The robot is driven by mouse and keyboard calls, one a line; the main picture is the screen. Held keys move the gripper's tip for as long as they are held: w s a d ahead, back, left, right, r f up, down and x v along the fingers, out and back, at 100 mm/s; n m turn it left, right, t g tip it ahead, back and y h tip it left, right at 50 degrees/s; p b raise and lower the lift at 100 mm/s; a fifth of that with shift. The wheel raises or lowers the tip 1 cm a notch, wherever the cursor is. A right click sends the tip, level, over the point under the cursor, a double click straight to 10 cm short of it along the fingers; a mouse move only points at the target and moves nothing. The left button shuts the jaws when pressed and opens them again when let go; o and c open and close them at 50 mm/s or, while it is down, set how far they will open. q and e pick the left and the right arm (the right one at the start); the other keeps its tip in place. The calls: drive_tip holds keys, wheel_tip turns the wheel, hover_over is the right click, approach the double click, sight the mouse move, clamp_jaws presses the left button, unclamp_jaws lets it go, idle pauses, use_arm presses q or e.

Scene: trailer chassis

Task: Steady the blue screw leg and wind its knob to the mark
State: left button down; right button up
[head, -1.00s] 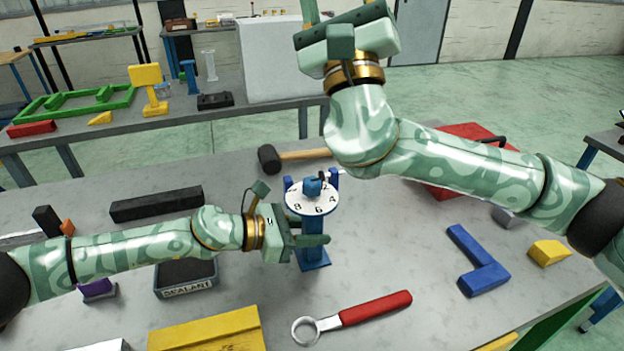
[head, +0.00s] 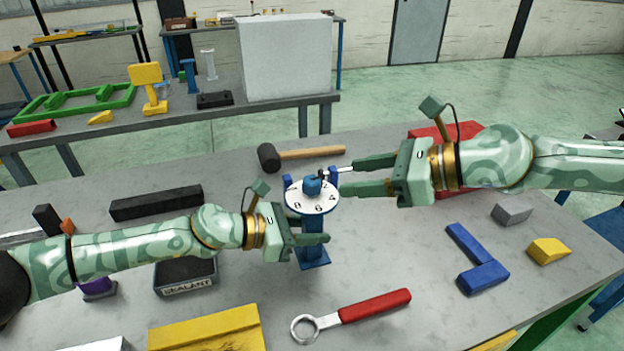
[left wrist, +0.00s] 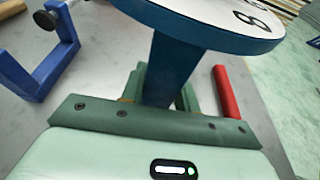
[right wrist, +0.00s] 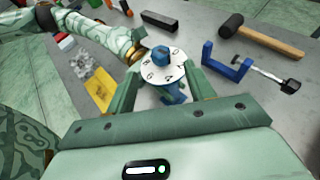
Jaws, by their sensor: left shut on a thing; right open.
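The blue screw leg (head: 313,252) stands upright on the table. It carries a white numbered dial (head: 302,202) and a blue knob (head: 312,186) on top. My left gripper (head: 318,239) is shut on the leg's column below the dial; the left wrist view shows the column (left wrist: 176,68) between the fingers. My right gripper (head: 346,178) is open at the right of the dial, pointing left toward the knob. In the right wrist view the knob (right wrist: 160,56) and dial (right wrist: 148,68) lie ahead between the spread fingers, apart from them. The mark cannot be made out.
A blue clamp (right wrist: 228,62) stands close behind the leg. A mallet (head: 300,154) lies farther back. A red-handled ring wrench (head: 350,316) lies in front, and a sealant box (head: 186,290) stands at left.

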sight(316, 180)
drive_tip(key=x, duration=0.9)
drive_tip(key=shift+w+a, duration=0.1)
drive_tip(key=shift+a, duration=0.1)
drive_tip(key=c, duration=1)
